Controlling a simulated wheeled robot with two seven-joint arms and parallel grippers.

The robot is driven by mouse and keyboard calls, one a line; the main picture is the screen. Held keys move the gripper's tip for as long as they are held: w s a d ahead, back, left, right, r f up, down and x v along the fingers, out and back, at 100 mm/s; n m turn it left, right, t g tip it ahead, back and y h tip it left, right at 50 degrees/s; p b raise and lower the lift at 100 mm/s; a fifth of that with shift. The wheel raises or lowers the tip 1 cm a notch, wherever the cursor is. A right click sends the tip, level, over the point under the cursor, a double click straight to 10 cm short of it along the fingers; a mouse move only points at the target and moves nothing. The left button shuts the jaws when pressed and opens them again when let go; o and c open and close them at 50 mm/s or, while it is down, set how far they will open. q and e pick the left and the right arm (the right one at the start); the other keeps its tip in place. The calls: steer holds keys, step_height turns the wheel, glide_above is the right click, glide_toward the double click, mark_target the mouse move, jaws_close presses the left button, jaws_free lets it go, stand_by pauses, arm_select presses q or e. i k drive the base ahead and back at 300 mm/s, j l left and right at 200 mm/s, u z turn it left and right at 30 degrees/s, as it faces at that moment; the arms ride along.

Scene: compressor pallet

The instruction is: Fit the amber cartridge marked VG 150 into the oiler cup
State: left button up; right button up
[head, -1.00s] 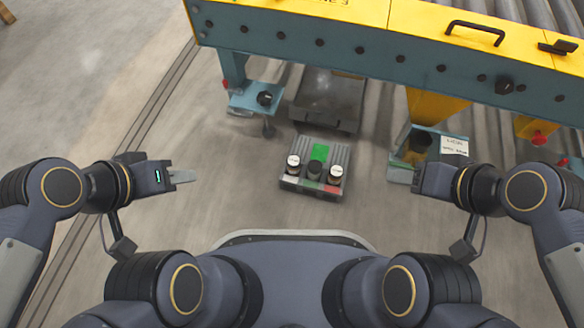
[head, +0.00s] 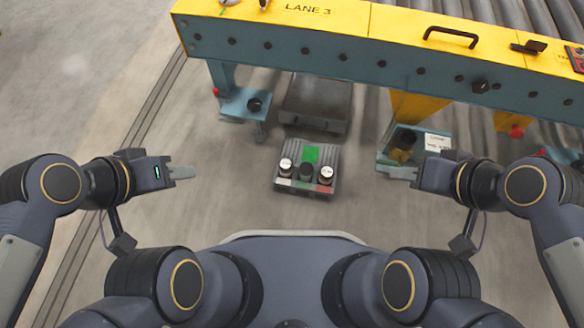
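The markings are too small to read.
A dark grey tray (head: 316,122) lies behind the rack. A teal box (head: 388,161) with a dark round opening and a white label stands at right, close behind my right gripper. The yellow beam (head: 340,22) marked LANE 3 crosses the back. Floor at left is clear.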

mark_target(408, 141)
steer(key=i+j+z, duration=0.15)
steer(key=j+z, duration=0.6)
steer(key=z, duration=0.15)
steer(key=j+z, duration=0.25)
steer(key=j, duration=1.7)
steer(key=i, duration=0.05)
